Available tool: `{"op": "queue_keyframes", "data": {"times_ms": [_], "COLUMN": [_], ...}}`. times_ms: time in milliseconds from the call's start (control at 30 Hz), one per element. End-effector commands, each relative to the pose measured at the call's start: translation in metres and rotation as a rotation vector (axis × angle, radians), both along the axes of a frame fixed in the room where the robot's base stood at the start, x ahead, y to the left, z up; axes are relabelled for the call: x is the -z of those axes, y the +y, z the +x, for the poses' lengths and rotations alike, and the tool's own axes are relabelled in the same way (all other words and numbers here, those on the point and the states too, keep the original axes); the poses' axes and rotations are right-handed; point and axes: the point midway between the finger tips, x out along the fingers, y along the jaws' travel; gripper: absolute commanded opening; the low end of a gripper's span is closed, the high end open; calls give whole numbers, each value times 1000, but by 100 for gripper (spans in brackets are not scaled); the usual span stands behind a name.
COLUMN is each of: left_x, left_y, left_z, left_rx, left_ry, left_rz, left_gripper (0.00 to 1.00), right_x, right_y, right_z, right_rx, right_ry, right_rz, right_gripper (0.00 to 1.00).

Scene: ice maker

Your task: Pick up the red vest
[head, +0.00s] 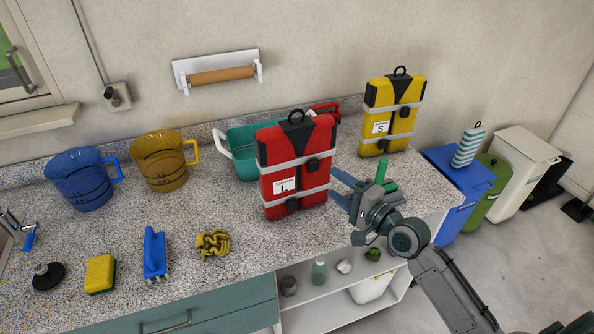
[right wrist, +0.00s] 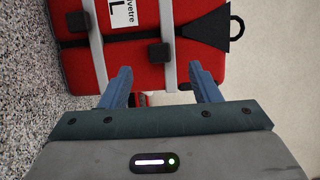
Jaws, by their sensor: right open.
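The red vest (head: 296,167) stands upright on the speckled counter, with grey straps, black buckles, a black loop on top and a white label marked L. My right gripper (head: 337,187) is at its right side, open, with its blue fingers pointing at the vest. In the right wrist view the vest (right wrist: 136,60) lies just ahead of the two spread fingertips (right wrist: 160,80). Nothing is held between them. I cannot tell whether the fingers touch the vest. My left gripper is not in view.
A teal basin (head: 243,150) stands behind the vest, and a yellow vest (head: 391,115) stands farther right. Blue (head: 82,180) and yellow (head: 161,162) jugs, a sponge (head: 100,273), a blue brush (head: 154,253) and a yellow cloth (head: 213,245) are to the left. Bins (head: 460,190) stand beyond the counter's right end.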

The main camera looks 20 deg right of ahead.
Motion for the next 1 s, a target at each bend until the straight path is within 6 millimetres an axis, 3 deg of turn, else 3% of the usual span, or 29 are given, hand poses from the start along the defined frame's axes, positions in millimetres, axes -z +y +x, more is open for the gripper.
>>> {"op": "queue_keyframes", "data": {"times_ms": [700, 967, 1000], "left_x": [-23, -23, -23], "left_y": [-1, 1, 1], "left_z": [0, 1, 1], "left_rx": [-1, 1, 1], "left_ry": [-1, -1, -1], "left_rz": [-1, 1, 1], "left_gripper": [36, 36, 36], "right_x": [-1, 1, 1], "right_y": [31, 32, 32], "right_z": [68, 71, 71], "right_rx": [1, 1, 1], "right_ry": [1, 2, 2], "right_rz": [-2, -6, -6], "right_gripper": [56, 56, 52]}}
